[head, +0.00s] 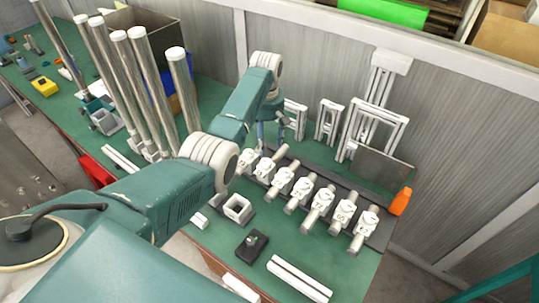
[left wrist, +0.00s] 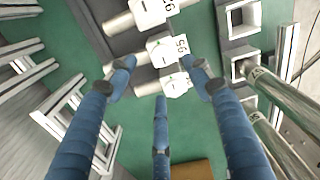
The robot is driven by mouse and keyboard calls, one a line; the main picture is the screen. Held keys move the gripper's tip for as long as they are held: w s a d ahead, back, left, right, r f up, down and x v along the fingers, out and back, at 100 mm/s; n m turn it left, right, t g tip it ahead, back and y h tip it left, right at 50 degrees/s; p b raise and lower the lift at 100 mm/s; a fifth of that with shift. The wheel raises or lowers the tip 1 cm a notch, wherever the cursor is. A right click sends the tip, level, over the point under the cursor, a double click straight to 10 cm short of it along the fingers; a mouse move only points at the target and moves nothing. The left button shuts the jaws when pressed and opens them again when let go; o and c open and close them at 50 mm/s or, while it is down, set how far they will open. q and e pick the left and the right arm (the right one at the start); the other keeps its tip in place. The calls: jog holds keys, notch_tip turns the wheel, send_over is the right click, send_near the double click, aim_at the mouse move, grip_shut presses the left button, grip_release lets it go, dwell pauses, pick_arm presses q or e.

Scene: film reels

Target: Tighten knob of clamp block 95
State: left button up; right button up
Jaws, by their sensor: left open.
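A row of white numbered clamp blocks holding metal cylinders stands on a dark rail (head: 376,240) in the head view. My left gripper (head: 271,132) is over the far left end of this row, partly hidden by its arm. In the left wrist view, its three blue fingers (left wrist: 160,85) are spread open and empty. A clamp block (left wrist: 174,86) lies between the fingertips, its number not readable. Just above it is a block whose label seems to read 95 (left wrist: 168,48). Another block (left wrist: 152,12) is cut by the top edge. I cannot tell whether any finger touches a block. My right gripper is not in view.
Aluminium frames (head: 372,125) and a grey plate (head: 382,167) stand behind the row. Tall metal tubes (head: 183,90) rise at the left. A grey square bracket (head: 238,209), a small black block (head: 251,244) and white bars (head: 299,278) lie in front. An orange piece (head: 401,201) is at the right edge.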

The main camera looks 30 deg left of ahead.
pick_arm(q)
send_over(267, 162)
jog(key=f, duration=0.5)
jog(key=shift+s, duration=0.2)
jog(key=f, duration=0.2)
jog(key=shift+w+f+b, duration=0.25)
jog(key=shift+f+b, duration=0.05)
jog(key=shift+f, duration=0.75)
jog(key=c, duration=1.1)
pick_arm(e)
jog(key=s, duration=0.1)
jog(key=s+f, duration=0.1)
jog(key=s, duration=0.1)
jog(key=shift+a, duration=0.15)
